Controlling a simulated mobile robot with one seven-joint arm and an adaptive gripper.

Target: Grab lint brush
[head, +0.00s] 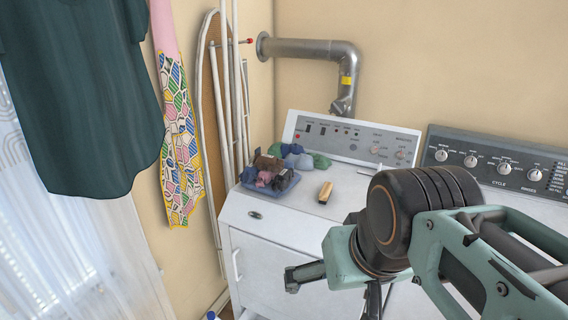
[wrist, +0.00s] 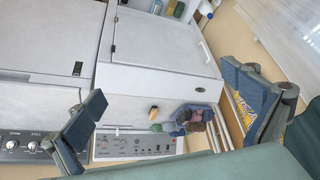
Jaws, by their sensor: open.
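The lint brush (head: 325,192) is a small block, tan on one side and dark on the other. It lies on the white top of the left machine, right of a blue tray. It also shows small in the wrist view (wrist: 153,112), between my spread fingers but far beyond them. My gripper (head: 332,288) is open and empty, in front of the machine and apart from the brush. In the wrist view my gripper (wrist: 164,88) shows both fingers wide apart.
A blue tray (head: 250,186) of rolled socks stands left of the brush. The control panel (head: 350,139) rises behind it, and a second machine's dark panel (head: 495,165) stands to the right. Hanging clothes (head: 80,95) and an ironing board (head: 209,90) are at left.

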